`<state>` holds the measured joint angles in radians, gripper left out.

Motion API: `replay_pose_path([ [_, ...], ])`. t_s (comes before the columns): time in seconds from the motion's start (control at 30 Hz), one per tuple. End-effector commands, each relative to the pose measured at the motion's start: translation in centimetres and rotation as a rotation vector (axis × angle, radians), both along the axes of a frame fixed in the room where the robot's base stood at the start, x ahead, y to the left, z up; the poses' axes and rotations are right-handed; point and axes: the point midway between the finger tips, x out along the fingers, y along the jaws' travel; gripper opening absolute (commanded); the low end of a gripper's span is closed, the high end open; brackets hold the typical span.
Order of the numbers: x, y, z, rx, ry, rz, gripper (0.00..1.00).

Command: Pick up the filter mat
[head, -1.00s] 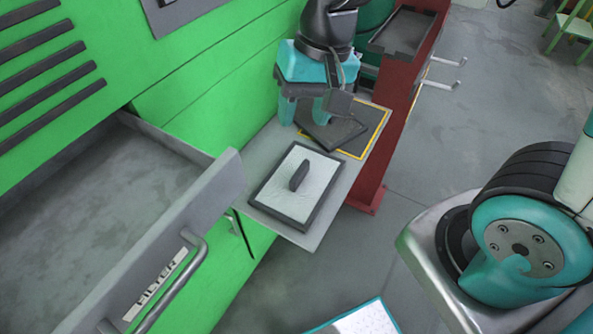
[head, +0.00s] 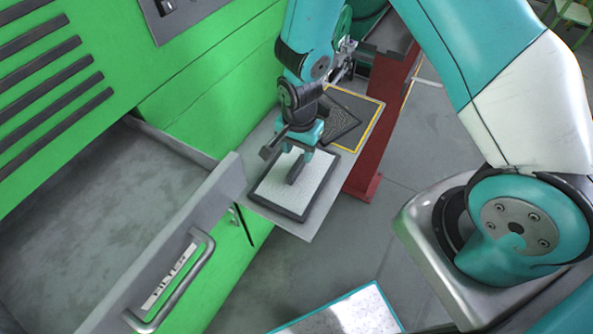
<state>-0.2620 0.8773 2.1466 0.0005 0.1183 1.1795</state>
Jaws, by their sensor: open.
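The filter mat (head: 318,188), a white pad in a dark frame with a dark upright handle (head: 297,170), lies flat on a grey shelf (head: 305,233) beside the green machine. Part of the mat's far side is hidden behind my gripper.
A dark mat (head: 338,120) lies in a yellow-outlined area (head: 377,105) behind the white one. A grey drawer (head: 85,225) labelled FILTER stands open at left. A red post (head: 364,182) stands close to the shelf's right.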

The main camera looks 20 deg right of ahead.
Motion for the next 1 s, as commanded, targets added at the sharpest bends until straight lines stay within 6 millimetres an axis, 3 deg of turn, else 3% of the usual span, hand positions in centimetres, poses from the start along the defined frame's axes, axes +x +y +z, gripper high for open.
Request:
replay_pose_path([
  [0.27,0.0,0.1,-1.8,0.000,0.001,0.001,0.47],
  [0.6,0.3,0.5,-5.9,0.000,0.001,0.000,0.47],
  [0.9,0.3,0.5,-6.6,0.001,-0.001,0.001,0.47],
  [0.93,0.3,0.5,-6.6,0.001,-0.001,0.001,0.45],
  [1.0,0.3,0.5,-6.6,0.001,-0.001,0.001,0.28],
])
